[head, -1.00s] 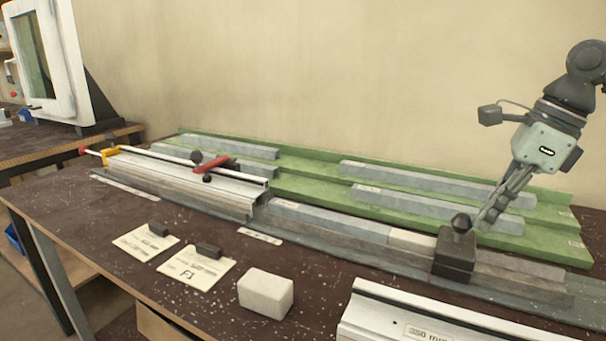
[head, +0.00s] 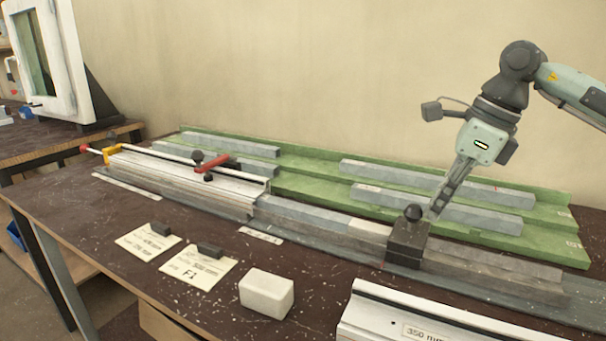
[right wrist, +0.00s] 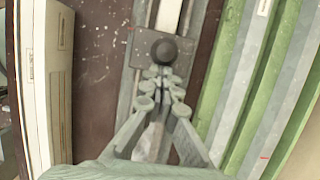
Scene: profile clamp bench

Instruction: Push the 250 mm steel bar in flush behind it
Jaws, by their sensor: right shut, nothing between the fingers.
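A grey steel bar (head: 305,216) lies on the fixture rail, its left end against or very near the end of the pale aluminium profile (head: 150,176); I cannot tell whether they touch. A short paler piece (head: 369,233) follows the bar's right end, then a dark sliding block (head: 406,250) with a black ball knob (head: 413,213). My right gripper (head: 436,213) is shut and empty, its tips just right of the knob, low at the block. In the right wrist view the closed fingertips (right wrist: 163,73) are beside the knob (right wrist: 164,51) over the block (right wrist: 140,48). My left gripper is out of view.
A green rack (head: 330,190) with several grey bars stands behind the rail. A red-handled clamp (head: 212,164) sits over the profile. Label cards (head: 198,270), a whitish block (head: 266,293) and another white profile (head: 440,325) lie in front.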

